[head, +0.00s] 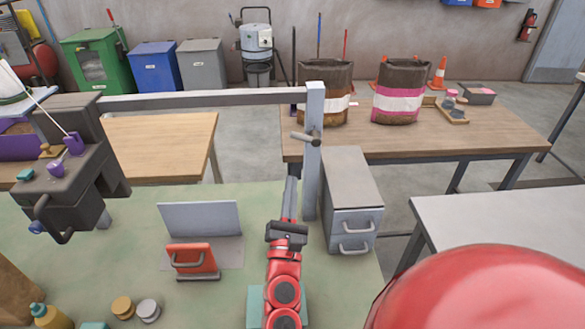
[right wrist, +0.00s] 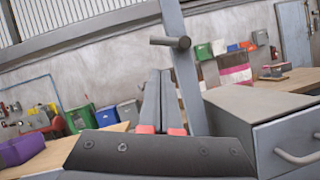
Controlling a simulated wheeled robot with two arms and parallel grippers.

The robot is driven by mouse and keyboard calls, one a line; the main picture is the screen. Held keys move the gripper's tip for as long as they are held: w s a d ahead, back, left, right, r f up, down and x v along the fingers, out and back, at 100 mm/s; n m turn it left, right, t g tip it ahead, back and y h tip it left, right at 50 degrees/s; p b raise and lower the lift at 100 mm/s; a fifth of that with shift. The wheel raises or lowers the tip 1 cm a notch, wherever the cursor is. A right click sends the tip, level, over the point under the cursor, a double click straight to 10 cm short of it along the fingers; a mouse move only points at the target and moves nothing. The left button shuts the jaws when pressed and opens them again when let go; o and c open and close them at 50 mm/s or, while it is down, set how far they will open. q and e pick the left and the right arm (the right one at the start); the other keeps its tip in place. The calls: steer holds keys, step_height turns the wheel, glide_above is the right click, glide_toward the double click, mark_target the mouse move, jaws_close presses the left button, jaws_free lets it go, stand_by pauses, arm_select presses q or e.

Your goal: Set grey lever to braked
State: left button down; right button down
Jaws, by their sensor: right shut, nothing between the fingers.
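A short grey rod-like lever (head: 303,137) sticks out from the pale grey post (head: 313,175) at the back edge of the green-topped bench. In the right wrist view the lever (right wrist: 171,42) stands out to the left of the post (right wrist: 184,80). My right gripper (head: 292,178) is shut and empty. Its fingertips (right wrist: 160,72) point up and away, below the lever and just left of the post. They look apart from the lever. My left gripper is not in view. No braked marking can be read.
A grey drawer cabinet (head: 352,190) stands right of the post. A grey crossbar (head: 210,98) runs left from the post to a dark machine (head: 70,180).

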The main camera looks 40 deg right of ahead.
steer(key=p+x, duration=0.4)
steer(key=x, duration=0.5)
steer(key=shift+w, duration=0.15)
